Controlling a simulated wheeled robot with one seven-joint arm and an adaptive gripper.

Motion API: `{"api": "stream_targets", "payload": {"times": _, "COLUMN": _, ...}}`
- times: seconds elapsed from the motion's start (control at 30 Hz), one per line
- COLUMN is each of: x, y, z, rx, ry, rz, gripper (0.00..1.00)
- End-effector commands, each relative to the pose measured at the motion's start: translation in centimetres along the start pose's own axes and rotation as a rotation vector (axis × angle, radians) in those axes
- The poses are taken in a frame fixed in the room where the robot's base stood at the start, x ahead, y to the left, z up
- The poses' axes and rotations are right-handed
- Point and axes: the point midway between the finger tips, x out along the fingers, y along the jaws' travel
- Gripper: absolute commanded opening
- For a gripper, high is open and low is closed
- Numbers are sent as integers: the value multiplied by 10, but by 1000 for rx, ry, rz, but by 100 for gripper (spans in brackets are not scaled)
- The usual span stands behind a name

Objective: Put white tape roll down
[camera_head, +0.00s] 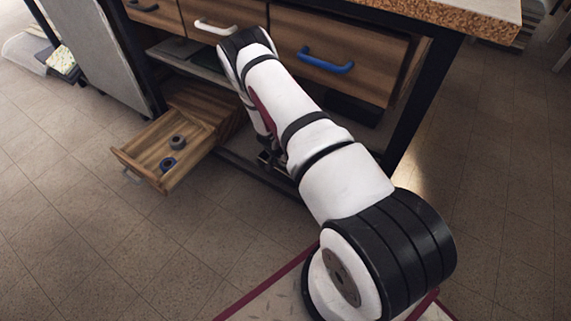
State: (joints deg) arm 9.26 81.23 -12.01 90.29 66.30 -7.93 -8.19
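My gripper (268,158) shows only as a small dark part below my white arm, to the right of the open drawer. The arm hides most of it, so I cannot see its fingers or whether it holds anything. I cannot make out a white tape roll. A grey roll (178,142) and a dark roll with blue on it (168,164) lie in the open wooden drawer (150,180). My gripper is apart from both rolls.
The workbench has closed wooden drawers with a white handle (214,27) and a blue handle (326,61). Its dark leg (420,100) stands at the right. A grey panel (98,50) stands at the left. The tiled floor in front of the open drawer is clear.

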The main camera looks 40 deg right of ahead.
Motion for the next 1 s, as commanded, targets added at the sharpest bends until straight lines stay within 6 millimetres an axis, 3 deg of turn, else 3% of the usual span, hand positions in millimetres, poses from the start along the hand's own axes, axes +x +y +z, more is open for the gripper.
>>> {"api": "stream_targets", "payload": {"times": 0.4, "x": 7, "y": -1, "z": 3, "rx": 0, "ry": 1, "rz": -1, "gripper": 27}}
{"api": "stream_targets", "payload": {"times": 0.43, "x": 7, "y": -1, "z": 3, "rx": 0, "ry": 1, "rz": -1, "gripper": 60}}
{"api": "stream_targets", "payload": {"times": 0.5, "x": 6, "y": -1, "z": 2, "rx": 0, "ry": 1, "rz": -1, "gripper": 76}}
{"api": "stream_targets", "payload": {"times": 0.87, "x": 5, "y": -1, "z": 2, "rx": 1, "ry": 1, "rz": -1, "gripper": 76}}
{"api": "stream_targets", "payload": {"times": 1.0, "x": -7, "y": -1, "z": 1, "rx": 1, "ry": 0, "rz": -2, "gripper": 76}}
